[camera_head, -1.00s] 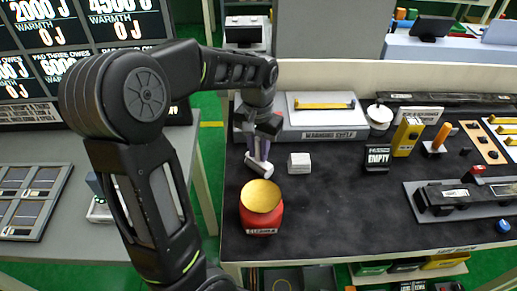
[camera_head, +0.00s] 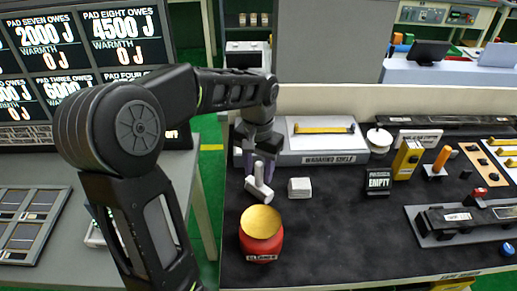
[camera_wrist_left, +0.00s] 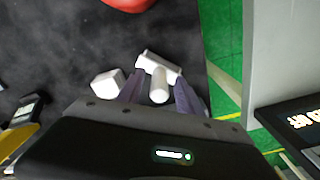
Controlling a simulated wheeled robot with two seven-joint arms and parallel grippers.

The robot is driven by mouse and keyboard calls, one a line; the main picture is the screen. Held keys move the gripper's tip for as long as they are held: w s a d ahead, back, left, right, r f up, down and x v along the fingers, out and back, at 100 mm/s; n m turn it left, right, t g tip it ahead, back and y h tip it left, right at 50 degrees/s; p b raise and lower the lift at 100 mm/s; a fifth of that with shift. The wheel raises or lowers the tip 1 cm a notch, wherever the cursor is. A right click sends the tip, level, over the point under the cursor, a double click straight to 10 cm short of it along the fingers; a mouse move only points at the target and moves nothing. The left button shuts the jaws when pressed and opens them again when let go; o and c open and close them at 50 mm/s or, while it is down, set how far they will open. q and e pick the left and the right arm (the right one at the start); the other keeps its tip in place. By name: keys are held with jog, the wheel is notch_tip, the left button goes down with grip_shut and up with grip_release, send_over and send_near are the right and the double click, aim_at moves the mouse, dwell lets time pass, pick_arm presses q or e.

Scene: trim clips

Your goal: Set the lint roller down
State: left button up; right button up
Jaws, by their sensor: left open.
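The lint roller, a white roller with a pale handle (camera_head: 258,190), rests on the black table mat behind the red jar. In the left wrist view the roller (camera_wrist_left: 160,66) lies crosswise with its handle pointing back at my gripper. My left gripper (camera_head: 258,170) is open at the handle. In the left wrist view its two purple-grey fingers (camera_wrist_left: 158,92) stand apart on either side of the handle, with visible gaps. Whether a finger touches the handle, I cannot tell. My right gripper is not in view.
A red jar with a gold top (camera_head: 261,235) stands in front of the roller. A small white block (camera_head: 300,187) sits to its right. The warming shelf (camera_head: 330,158) is behind. The table's left edge is close. Bare mat (camera_head: 340,225) lies right of the jar.

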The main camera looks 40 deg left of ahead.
pick_arm(q)
notch_tip(320, 180, up, 10)
jog(key=shift+r, duration=0.1)
dwell(1.0)
